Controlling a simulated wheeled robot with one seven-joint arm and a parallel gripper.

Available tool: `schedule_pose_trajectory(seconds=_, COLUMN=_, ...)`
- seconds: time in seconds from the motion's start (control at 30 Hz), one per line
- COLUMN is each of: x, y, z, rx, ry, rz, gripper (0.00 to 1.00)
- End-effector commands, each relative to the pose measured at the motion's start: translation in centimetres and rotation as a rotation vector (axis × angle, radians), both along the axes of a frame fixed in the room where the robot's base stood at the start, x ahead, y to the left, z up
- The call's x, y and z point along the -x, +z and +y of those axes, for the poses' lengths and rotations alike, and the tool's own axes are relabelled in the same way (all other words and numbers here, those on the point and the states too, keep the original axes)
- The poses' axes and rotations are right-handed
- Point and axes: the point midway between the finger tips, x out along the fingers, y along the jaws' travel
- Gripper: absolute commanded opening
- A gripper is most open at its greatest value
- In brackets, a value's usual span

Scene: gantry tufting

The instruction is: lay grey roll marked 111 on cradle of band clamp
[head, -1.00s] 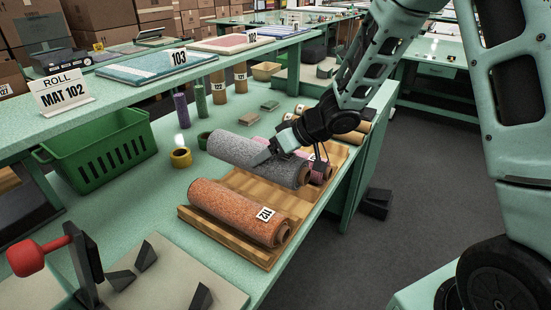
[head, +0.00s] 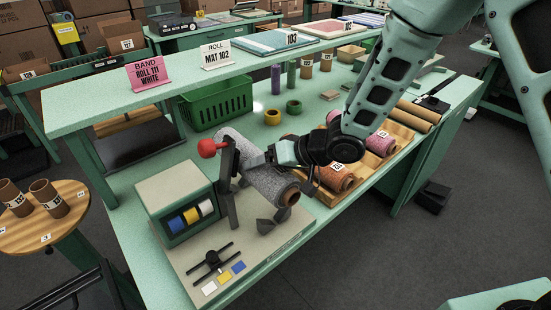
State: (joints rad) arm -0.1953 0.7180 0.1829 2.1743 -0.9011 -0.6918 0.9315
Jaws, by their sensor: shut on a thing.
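The grey speckled roll (head: 268,180) is in my gripper (head: 268,158), which is shut on it from the right. The roll slants from upper left to lower right, its brown core end toward me. No number shows on it. It appears above the band clamp's pale base plate (head: 190,278). A black cradle wedge (head: 267,226) shows below the roll's near end; the rest of the cradle is hidden. I cannot tell whether roll and cradle touch. The clamp's black upright (head: 228,185) with red knob (head: 207,148) stands just left of the roll, overlapping it in view.
A green box (head: 178,192) with blue, yellow and white bands stands left of the upright. The wooden tray (head: 322,197) with orange and pink rolls lies right.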

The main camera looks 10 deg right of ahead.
Motion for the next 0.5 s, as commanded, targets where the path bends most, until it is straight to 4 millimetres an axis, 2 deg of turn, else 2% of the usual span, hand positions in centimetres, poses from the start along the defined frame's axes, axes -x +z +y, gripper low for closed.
schedule_pose_trajectory(seconds=0.27, x=0.0, y=-1.2, z=0.1, rx=-0.001, ry=0.000, rz=-0.001, gripper=0.41)
schedule_pose_trajectory(seconds=0.5, x=0.0, y=-3.4, z=0.1, rx=-0.001, ry=0.000, rz=-0.001, gripper=0.41)
